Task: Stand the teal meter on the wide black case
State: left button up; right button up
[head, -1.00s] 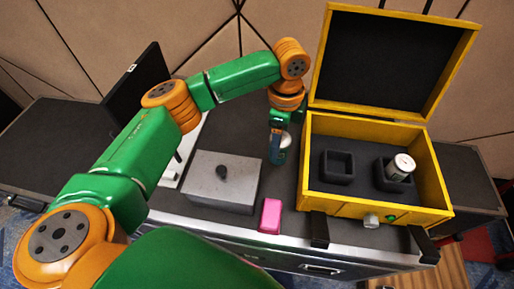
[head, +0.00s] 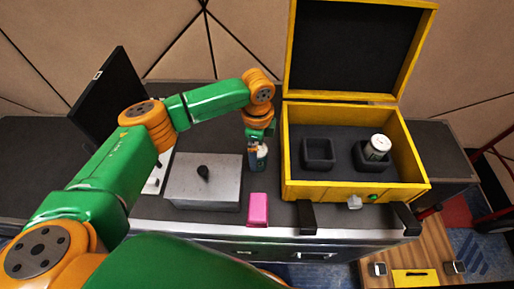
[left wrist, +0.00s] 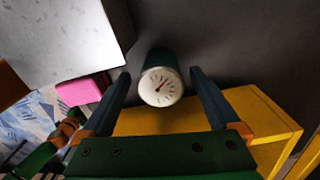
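The teal meter is a short upright cylinder with a white dial face. In the left wrist view the meter (left wrist: 161,86) sits between the fingers of my left gripper (left wrist: 158,98), with visible gaps on both sides, so the fingers are open around it. In the head view the meter (head: 261,158) is partly hidden by my left gripper (head: 256,145). It is on or just above the dark top of the middle case (head: 222,130), between the grey metal box and the yellow box. My right gripper is out of view.
A grey box (head: 205,186) with a black knob is left of the meter. A pink block (head: 258,210) is nearer me. The open yellow box (head: 288,170) holds an empty black holder (head: 319,152) and a white-topped cylinder (head: 377,148). Dark surfaces lie left (head: 40,155) and right (head: 440,155).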

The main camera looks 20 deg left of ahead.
pick_arm(q)
notch_tip(320, 180, up, 12)
jog(key=shift+r, duration=0.15)
jog(key=shift+w, duration=0.1)
dwell(0.4)
